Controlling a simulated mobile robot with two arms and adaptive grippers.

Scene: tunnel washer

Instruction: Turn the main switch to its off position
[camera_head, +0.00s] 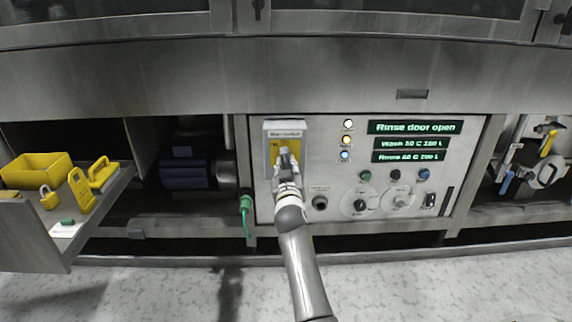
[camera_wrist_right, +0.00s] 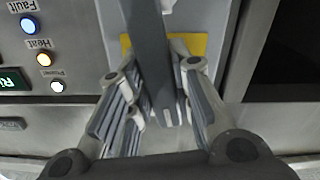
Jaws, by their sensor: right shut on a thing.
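The main switch (camera_head: 270,152) is a grey box with a yellow plate, at the left end of the control panel. My right gripper (camera_head: 286,160) is in front of it and covers most of its handle. In the right wrist view the grey handle (camera_wrist_right: 150,45) runs between the fingers of my right gripper (camera_wrist_right: 157,98), which is shut on it. The yellow plate (camera_wrist_right: 196,43) shows behind the fingers. The handle's exact position against its markings is hidden. My left gripper is not in view.
The control panel (camera_head: 335,205) has lit lamps, green displays, buttons and knobs right of the switch. A green plug and cable (camera_head: 246,203) hang at its left. An open drawer (camera_head: 40,235) holds a yellow bin (camera_head: 35,172) and padlock (camera_head: 48,197). Tools hang at far right.

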